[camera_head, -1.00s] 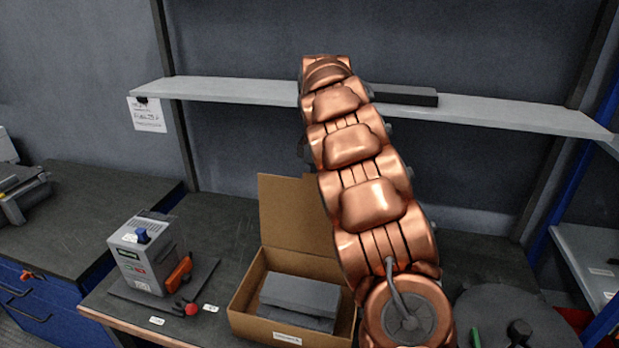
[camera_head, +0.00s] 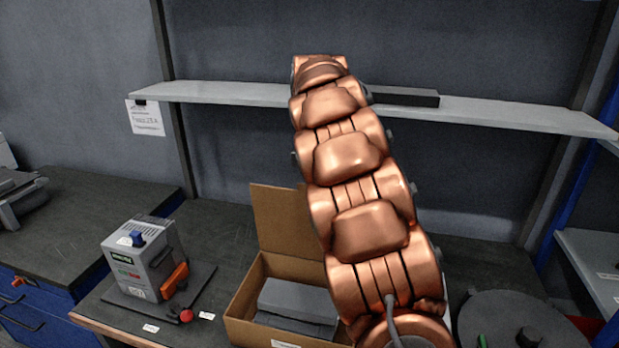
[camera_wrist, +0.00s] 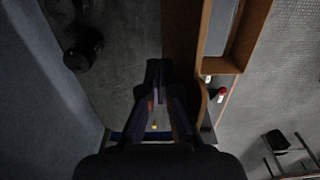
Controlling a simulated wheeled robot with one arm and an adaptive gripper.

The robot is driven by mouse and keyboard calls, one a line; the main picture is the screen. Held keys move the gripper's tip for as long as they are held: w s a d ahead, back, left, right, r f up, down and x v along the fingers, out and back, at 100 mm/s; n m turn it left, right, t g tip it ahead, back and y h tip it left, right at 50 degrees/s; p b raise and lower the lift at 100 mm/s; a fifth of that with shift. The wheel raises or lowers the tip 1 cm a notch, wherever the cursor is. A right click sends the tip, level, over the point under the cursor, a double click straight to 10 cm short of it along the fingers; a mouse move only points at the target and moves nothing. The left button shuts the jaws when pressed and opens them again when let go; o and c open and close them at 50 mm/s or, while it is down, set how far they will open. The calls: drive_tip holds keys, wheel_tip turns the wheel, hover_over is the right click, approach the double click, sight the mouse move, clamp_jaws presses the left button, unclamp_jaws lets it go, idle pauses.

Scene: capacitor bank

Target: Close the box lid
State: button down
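The brown cardboard box (camera_head: 245,299) stands open on the dark bench, with grey blocks (camera_head: 297,300) inside. Its lid (camera_head: 278,222) stands up from the back edge, and my arm hides its right part. In the wrist view the box's rim (camera_wrist: 228,66) is at the upper right, and a brown panel that looks like the lid (camera_wrist: 180,40) lies just past my fingertips. My gripper (camera_wrist: 157,66) has its dark fingertips together and appears empty, beside that panel. I cannot tell whether they touch. The head view hides the gripper behind my copper-coloured arm.
A grey device (camera_head: 140,262) with an orange part stands left of the box. A wall shelf (camera_head: 490,111) crosses behind my arm and carries a dark slab (camera_head: 405,96). A round dark disc (camera_head: 500,315) is at the right. Some bench lies clear behind the device.

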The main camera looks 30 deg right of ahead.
drive_tip(key=shift+s+a+f+b, duration=0.1)
drive_tip(key=shift+s+a+b, duration=1.95)
drive_tip(key=shift+a, duration=0.4)
drive_tip(key=shift+s+a+b, duration=0.3)
drive_tip(key=shift+s+a, duration=0.6)
